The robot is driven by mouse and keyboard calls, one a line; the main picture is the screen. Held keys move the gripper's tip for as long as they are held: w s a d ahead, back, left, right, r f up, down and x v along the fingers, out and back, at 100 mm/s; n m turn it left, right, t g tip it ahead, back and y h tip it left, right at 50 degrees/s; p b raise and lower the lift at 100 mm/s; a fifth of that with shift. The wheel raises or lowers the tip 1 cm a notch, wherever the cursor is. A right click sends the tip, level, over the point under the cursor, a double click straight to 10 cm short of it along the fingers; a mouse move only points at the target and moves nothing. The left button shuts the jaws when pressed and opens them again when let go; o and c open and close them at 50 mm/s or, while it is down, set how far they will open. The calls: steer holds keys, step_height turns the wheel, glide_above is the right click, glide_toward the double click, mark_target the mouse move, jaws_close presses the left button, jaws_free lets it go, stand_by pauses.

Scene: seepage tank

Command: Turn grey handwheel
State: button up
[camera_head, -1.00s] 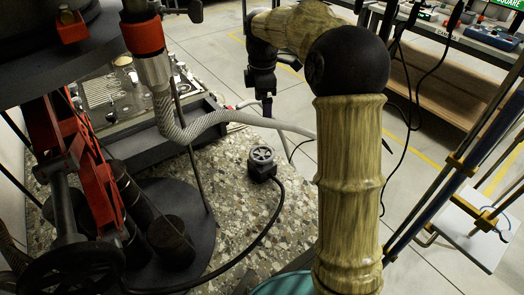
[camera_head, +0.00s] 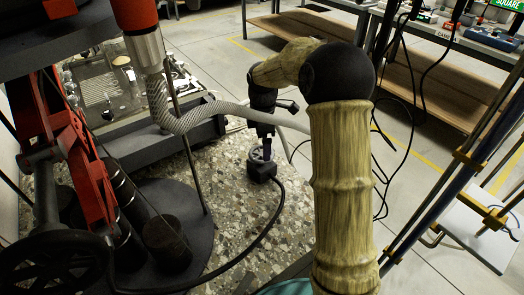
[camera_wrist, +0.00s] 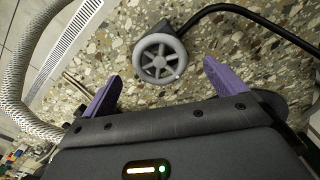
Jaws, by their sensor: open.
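The grey handwheel (camera_wrist: 159,58) is a small spoked wheel on a dark block, with a black hose leading off the block. In the wrist view it lies between and just beyond the two purple fingers of my gripper (camera_wrist: 158,88), which are apart and do not appear to touch it. In the head view the handwheel (camera_head: 258,157) sits on the speckled stone surface. There my gripper (camera_head: 266,145) points down right over it and partly hides it.
A ribbed grey hose (camera_head: 190,118) curves across behind the handwheel. A black hose (camera_head: 262,232) runs along the speckled surface (camera_head: 232,205). A red and black machine with a large black handwheel (camera_head: 50,265) stands at left. A blue post (camera_head: 455,165) stands at right.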

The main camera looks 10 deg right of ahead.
steer(key=shift+a+f, duration=0.1)
steer(key=shift+f, duration=1.75)
steer(key=shift+c, duration=0.3)
steer(key=c, duration=0.9)
steer(key=shift+r+m+p, duration=0.15)
steer(key=shift+m+p, duration=0.2)
steer(key=shift+m, duration=0.05)
